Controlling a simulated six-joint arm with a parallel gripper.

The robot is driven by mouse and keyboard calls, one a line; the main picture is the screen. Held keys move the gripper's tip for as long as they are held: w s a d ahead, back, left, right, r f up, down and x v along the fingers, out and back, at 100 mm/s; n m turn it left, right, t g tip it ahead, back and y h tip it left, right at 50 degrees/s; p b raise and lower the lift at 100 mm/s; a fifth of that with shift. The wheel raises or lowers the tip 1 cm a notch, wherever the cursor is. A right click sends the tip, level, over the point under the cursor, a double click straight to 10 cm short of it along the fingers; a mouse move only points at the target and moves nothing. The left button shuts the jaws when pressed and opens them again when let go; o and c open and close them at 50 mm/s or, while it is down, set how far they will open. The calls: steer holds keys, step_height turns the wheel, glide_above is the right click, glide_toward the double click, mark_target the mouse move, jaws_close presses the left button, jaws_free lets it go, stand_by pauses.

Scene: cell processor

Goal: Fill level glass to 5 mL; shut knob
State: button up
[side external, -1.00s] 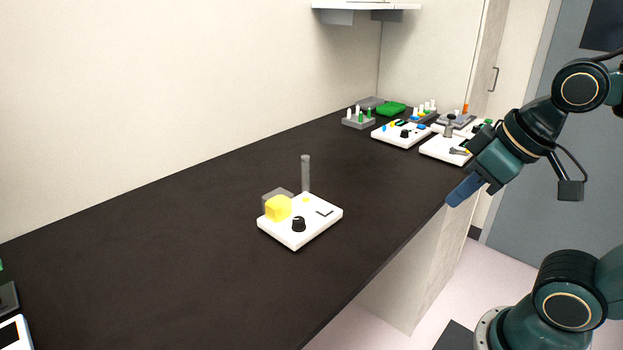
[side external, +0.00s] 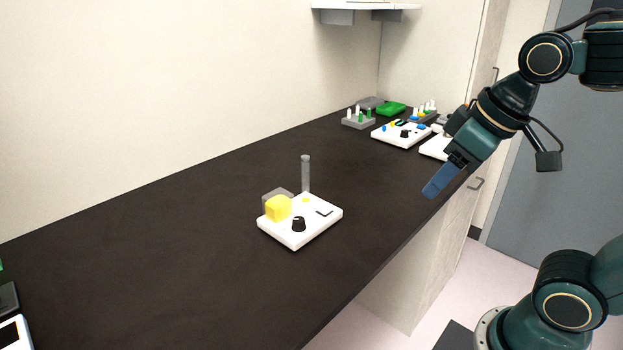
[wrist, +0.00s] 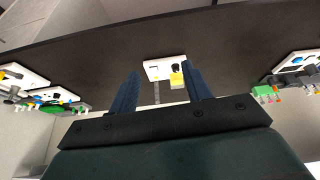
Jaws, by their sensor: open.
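A white base plate (side external: 318,228) stands alone on the middle of the dark bench. On it are a black knob (side external: 298,224), an upright grey level glass (side external: 305,174) at the back, and a box holding yellow liquid or a yellow block (side external: 278,207). The liquid level in the glass is too small to read. My gripper (side external: 437,183) is up at the right near the bench's front edge, apart from the plate. In the wrist view its blue fingers (wrist: 160,92) are spread and empty, with the white plate (wrist: 152,70) showing between them farther off.
White device boards (side external: 401,134) and a grey rack (side external: 358,123) stand at the far right end of the dark bench (side external: 150,260). A device (side external: 10,330) sits at the near left. The bench around the plate is clear. A shelf (side external: 365,5) hangs above.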

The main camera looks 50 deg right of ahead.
steer(key=w+r+n+g, duration=0.1)
steer(key=w+r, duration=0.1)
steer(key=w, duration=0.5)
steer(key=n+g, duration=0.4)
steer(key=n, duration=0.1)
glide_above(299, 219)
step_height(299, 219, down, 8)
steer(key=shift+r, duration=0.2)
step_height(299, 219, down, 14)
steer(key=shift+r, duration=0.1)
